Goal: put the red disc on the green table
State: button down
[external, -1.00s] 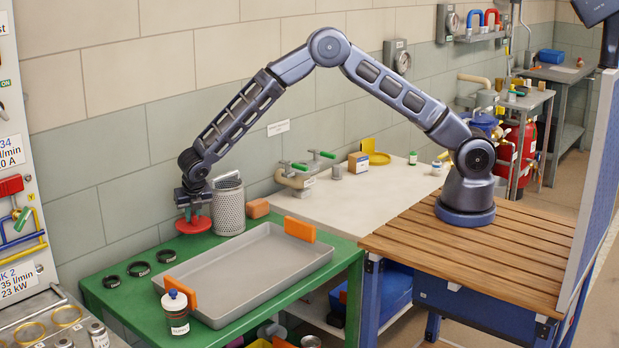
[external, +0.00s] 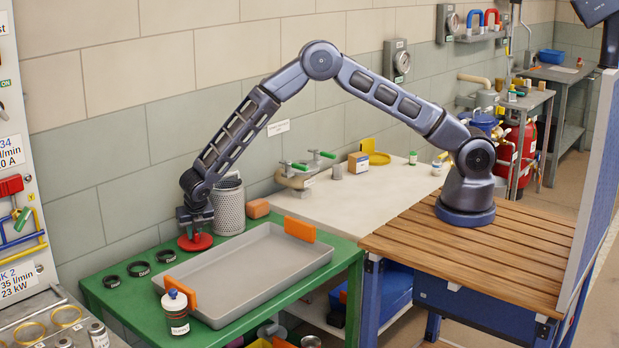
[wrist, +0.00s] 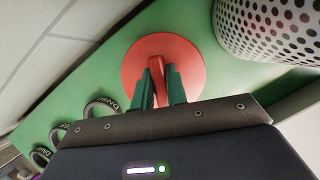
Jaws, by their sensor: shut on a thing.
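The red disc (external: 196,242) is at the back of the green table (external: 125,262), left of the perforated metal cylinder. It lies flat and looks to be on the tabletop or very close to it. My gripper (external: 194,232) is directly above the disc. In the wrist view the disc (wrist: 188,55) has a raised red grip bar in its middle, and the green fingers of my gripper (wrist: 160,85) are shut on that bar.
The perforated cylinder (external: 231,208) stands close to the disc's right. A grey tray (external: 245,272) with orange handles lies in front. Several black rings (external: 138,269) lie at the left.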

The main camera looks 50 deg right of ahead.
jog(key=c, duration=1.4)
grip_release()
jog(key=v, duration=1.2)
jog(key=shift+s+r, duration=0.1)
jog(key=shift+r, duration=0.05)
